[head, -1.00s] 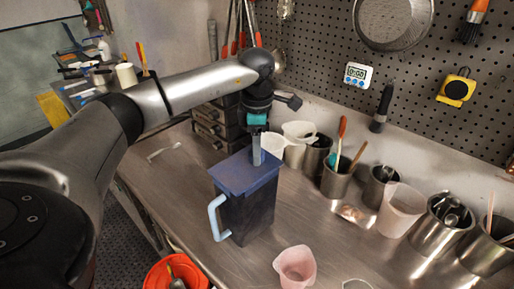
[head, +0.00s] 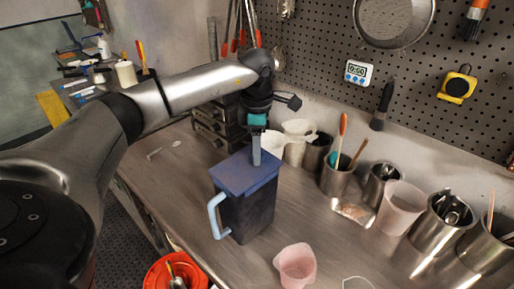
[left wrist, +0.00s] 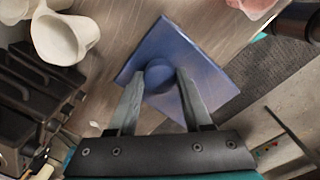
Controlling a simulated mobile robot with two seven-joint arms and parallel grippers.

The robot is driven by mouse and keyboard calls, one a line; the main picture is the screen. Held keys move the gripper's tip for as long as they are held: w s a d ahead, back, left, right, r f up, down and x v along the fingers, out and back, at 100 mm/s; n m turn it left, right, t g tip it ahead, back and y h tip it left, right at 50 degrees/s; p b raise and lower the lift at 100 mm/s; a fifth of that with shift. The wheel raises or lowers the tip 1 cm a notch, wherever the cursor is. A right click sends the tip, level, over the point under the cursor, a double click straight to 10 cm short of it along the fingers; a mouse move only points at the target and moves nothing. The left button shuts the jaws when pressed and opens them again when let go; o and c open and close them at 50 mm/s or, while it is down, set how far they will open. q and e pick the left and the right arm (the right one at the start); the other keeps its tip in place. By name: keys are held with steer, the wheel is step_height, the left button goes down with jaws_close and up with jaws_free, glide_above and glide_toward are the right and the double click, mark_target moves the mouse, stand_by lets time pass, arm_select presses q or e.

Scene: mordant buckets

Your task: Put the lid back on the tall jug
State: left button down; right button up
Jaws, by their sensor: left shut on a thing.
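The tall jug (head: 247,213) stands upright on the metal bench, dark blue-grey with a pale blue handle (head: 215,216) on its left side. The flat blue square lid (head: 238,176) lies over the jug's mouth, roughly lined up with it. I cannot tell whether it is fully seated or a hair above the rim. My left gripper (head: 256,163) points down from above, shut on the lid's round knob. In the left wrist view the fingers (left wrist: 158,80) sit either side of the knob, and the lid (left wrist: 196,52) hides the jug's mouth. My right gripper is not in view.
A pink cup (head: 295,265) stands right of the jug near the front. Metal canisters (head: 337,177) with utensils, a clear pinkish beaker (head: 401,207) and white jugs (head: 297,141) line the back. An orange bucket (head: 158,276) is below the bench's front edge. Bench around the jug is clear.

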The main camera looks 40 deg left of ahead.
arm_select(q)
jaws_free()
stand_by(0.6)
steer(key=shift+r+p, duration=2.8)
steer(key=shift+r, duration=0.75)
steer(key=shift+c, duration=0.2)
jaws_close()
